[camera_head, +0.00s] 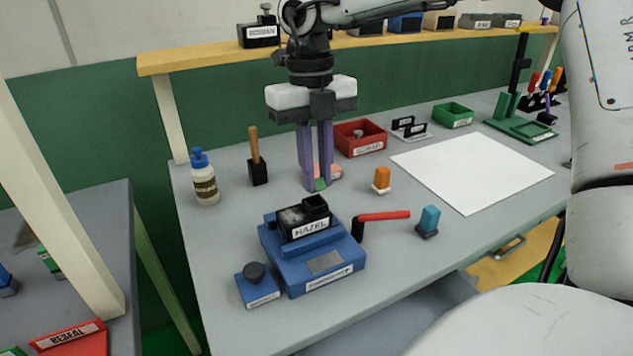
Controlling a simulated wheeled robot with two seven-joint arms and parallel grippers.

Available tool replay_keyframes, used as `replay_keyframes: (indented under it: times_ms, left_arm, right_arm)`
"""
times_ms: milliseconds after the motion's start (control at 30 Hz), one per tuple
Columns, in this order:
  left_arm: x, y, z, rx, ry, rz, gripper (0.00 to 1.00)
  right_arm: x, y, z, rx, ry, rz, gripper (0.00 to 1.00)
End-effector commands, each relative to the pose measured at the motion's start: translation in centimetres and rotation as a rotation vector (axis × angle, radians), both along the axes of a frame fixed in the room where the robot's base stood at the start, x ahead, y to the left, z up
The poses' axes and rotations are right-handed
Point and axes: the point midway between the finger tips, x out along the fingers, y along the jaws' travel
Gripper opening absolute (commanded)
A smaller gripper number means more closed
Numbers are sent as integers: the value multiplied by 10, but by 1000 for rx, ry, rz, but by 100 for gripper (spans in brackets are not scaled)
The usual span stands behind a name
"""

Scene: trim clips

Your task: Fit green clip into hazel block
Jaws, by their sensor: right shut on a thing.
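The hazel block (302,217) is a dark block with a white "HAZEL" label, seated in a blue fixture (318,266) at the front of the table. My right gripper (318,186) points down with its purple fingers just behind the fixture, apart from the block. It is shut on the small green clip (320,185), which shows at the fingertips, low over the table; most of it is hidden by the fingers. I cannot tell whether the clip touches the table. My left gripper is not in view.
A red lever (384,216) sticks out right of the fixture. An orange piece (381,179) and a blue piece (428,221) stand to the right. A glue-like bottle (204,179) and a wooden-handled tool (256,160) stand left. A white sheet (472,170) lies clear at right.

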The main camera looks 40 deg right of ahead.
Motion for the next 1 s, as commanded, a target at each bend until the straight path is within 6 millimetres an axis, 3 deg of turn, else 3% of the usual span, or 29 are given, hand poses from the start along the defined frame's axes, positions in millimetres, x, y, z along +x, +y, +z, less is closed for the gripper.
replay_keyframes:
  times_ms: [200, 633, 667, 733, 1000]
  left_arm:
    - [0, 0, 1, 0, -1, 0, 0]
    - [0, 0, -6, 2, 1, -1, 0]
    - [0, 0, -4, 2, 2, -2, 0]
    - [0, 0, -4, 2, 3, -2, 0]
    - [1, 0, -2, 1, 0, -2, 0]
  right_arm:
    - [-1, 0, -26, 1, 2, 0, 0]
    - [0, 0, -33, 0, -1, 0, 0]
    - [0, 0, -31, 0, -1, 0, 20]
    - [0, 0, -30, 0, -1, 0, 32]
    - [0, 0, -30, 0, 0, 0, 34]
